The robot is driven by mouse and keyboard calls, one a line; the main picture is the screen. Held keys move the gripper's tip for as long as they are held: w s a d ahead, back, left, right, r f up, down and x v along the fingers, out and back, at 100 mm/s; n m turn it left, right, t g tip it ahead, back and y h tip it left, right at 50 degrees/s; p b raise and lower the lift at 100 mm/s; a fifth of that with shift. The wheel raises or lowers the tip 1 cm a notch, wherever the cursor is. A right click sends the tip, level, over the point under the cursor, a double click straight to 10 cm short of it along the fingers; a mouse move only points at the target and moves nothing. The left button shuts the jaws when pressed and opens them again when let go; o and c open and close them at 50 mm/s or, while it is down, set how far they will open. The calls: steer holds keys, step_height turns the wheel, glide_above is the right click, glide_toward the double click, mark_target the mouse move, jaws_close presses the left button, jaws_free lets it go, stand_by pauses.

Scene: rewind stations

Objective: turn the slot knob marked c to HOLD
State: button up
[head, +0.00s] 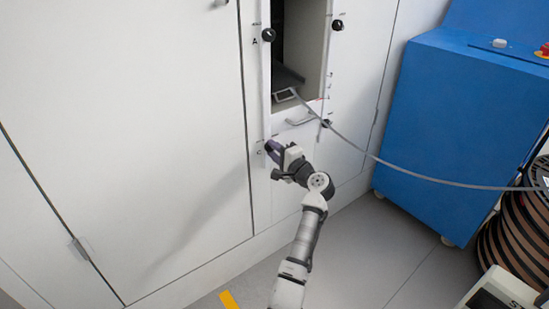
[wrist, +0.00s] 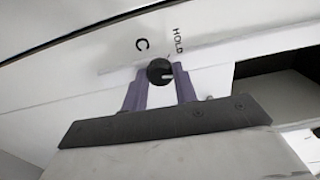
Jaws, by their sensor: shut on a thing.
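The slot knob marked c (wrist: 159,72) is a round black knob on the white panel, seen in the wrist view. In the head view my gripper (head: 272,149) is against the panel and hides the knob.
Other black knobs, including the one marked A (head: 268,35), stand on the frame of an open slot (head: 302,40). A handle (head: 300,119) is below it. A grey strip (head: 400,172) runs from the slot to a reel (head: 515,235) at right. A blue cabinet (head: 450,130) stands nearby.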

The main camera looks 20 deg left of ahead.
steer(key=n+b, duration=0.1)
steer(key=n, duration=0.1)
steer(key=n+b, duration=0.1)
steer(key=b, duration=0.1)
steer(key=shift+f+n, duration=0.3)
steer(key=shift+n, duration=0.1)
steer(key=n+b, duration=0.3)
steer(key=shift+d, duration=0.1)
steer(key=shift+r+n+b, duration=0.15)
steer(key=shift+n+b, duration=1.05)
steer(key=shift+n, duration=0.6)
steer(key=shift+r, duration=0.1)
steer(key=o, duration=1)
steer(key=shift+c, duration=0.2)
